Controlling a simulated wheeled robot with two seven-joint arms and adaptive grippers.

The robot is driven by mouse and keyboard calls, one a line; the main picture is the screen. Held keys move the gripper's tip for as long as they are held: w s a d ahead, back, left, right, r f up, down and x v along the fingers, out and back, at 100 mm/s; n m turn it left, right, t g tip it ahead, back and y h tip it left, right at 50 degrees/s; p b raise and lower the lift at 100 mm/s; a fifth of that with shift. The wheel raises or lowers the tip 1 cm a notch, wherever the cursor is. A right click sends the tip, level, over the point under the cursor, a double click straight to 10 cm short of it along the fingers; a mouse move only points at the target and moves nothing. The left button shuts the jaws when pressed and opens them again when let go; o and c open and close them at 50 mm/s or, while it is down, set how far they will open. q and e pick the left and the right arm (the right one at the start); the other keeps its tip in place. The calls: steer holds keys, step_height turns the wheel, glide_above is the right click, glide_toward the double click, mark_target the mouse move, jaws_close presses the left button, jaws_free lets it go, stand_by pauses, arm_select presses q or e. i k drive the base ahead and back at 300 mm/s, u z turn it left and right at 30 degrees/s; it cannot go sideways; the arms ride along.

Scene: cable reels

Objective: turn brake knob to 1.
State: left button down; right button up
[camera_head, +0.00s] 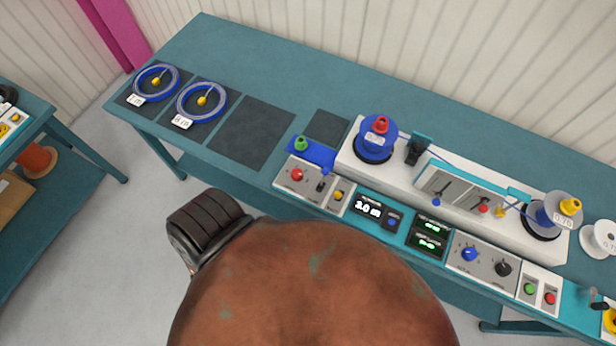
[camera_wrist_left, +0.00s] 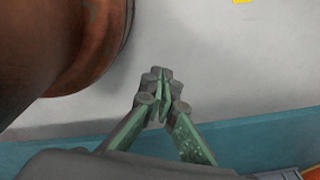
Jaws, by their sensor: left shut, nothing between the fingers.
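The control strip along the bench front carries a blue knob (camera_head: 470,254) and a black knob (camera_head: 504,268) on one grey panel. A red knob (camera_head: 297,174) sits on another panel at its left end. The labels are too small to read, so I cannot tell which knob is the brake knob or its setting. My left gripper (camera_wrist_left: 163,78) is shut and empty in the left wrist view, over a plain pale surface, with no knob near its tips. It cannot be made out in the head view. My right gripper is not in view.
A large brown rounded shape hides the lower middle of the head view. The teal bench (camera_head: 270,62) holds a blue reel (camera_head: 375,140), a grey-and-blue reel (camera_head: 556,212) and two blue cable coils. A display (camera_head: 368,209) reads 3.0 m. The bench's back left is clear.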

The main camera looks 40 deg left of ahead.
mark_target(298, 175)
steer(key=u, duration=1.4)
